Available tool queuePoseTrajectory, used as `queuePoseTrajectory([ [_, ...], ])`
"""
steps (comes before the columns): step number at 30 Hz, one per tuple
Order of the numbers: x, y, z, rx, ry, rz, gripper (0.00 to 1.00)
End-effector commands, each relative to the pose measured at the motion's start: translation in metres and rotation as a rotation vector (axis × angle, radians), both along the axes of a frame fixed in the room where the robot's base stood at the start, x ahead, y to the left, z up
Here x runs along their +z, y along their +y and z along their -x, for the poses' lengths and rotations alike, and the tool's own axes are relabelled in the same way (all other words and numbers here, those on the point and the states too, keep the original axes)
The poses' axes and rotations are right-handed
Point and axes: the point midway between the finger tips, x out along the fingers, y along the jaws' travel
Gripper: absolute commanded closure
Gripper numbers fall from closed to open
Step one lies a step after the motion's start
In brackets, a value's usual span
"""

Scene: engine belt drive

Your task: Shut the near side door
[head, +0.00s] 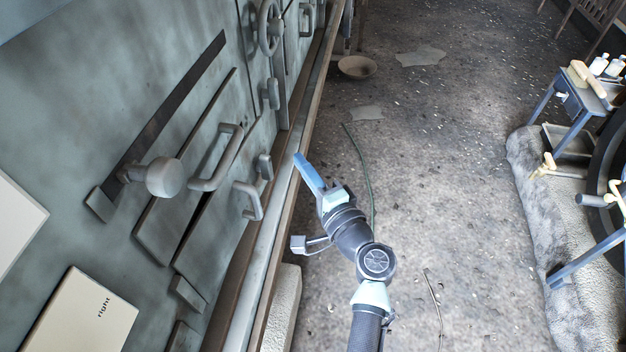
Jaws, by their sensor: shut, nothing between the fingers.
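A grey-green machine side (110,110) fills the left in the head view. It carries flat door-like panels, one with a large bar handle (218,160) and one beside it with a smaller handle (251,200). I cannot tell which is the near side door, or whether either panel stands ajar. My gripper (300,159), with blue fingers, is shut and empty. In the picture it lies just right of the smaller handle, by the machine's edge rail, and it appears apart from both handles.
A round knob (164,177) sits at a dark slot. A long rail (267,243) edges the machine. A bowl (357,67) and a green cord (366,170) lie on the floor. A blue-legged table (575,95) stands right; the middle floor is mostly clear.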

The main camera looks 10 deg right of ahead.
Motion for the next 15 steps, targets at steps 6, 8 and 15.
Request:
queuePoseTrajectory([
  [6, -0.001, 0.023, -0.037, 0.005, 0.001, 0.001, 1.00],
  [8, 0.000, 0.032, -0.040, 0.004, 0.001, 0.001, 1.00],
  [15, 0.000, 0.048, -0.048, 0.000, 0.000, 0.001, 1.00],
])
